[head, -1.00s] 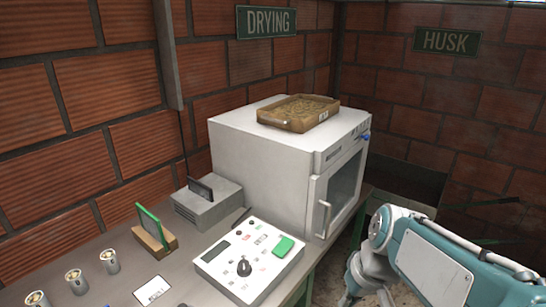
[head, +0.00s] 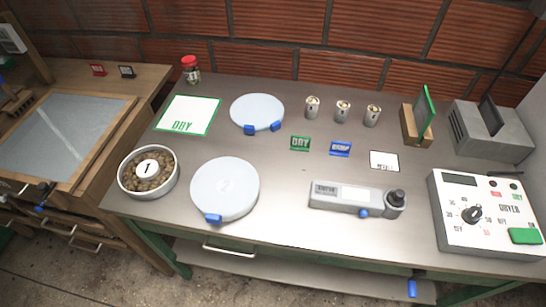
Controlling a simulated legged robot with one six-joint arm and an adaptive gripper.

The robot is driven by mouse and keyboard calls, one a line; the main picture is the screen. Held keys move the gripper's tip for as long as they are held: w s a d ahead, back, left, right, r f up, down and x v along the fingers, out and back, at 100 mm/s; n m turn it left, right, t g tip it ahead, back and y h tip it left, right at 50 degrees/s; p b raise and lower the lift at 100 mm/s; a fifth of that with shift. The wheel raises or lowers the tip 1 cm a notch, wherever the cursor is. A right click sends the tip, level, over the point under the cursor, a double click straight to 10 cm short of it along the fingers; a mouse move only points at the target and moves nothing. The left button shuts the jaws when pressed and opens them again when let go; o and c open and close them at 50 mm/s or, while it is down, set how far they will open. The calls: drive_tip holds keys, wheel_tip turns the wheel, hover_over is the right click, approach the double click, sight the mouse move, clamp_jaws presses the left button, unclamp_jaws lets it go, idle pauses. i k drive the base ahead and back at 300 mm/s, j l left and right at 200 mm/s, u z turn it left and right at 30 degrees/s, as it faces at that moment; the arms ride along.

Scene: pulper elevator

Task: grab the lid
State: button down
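Two pale round lids with blue tabs lie on the metal bench. The nearer lid (head: 225,188) is at the front left and has one blue tab on its front edge. The farther lid (head: 257,111) lies behind it with two blue tabs. I cannot tell whether either one covers something. A round bowl of brown beans (head: 148,173) marked with a "1" stands uncovered to the left of the nearer lid. My gripper is not in view.
A grey handheld meter (head: 350,198) lies right of the nearer lid. A control box (head: 487,214) sits at the bench's right end. A red-capped jar (head: 191,71), a "DRY" card (head: 188,115) and several small metal cups stand toward the back. A wooden screen table (head: 62,134) adjoins at left.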

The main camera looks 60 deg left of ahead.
sight(223, 187)
drive_tip(key=k+u, duration=0.2)
drive_tip(key=u, duration=2.5)
drive_tip(key=i+j+z, duration=0.4)
drive_tip(key=j, duration=0.3)
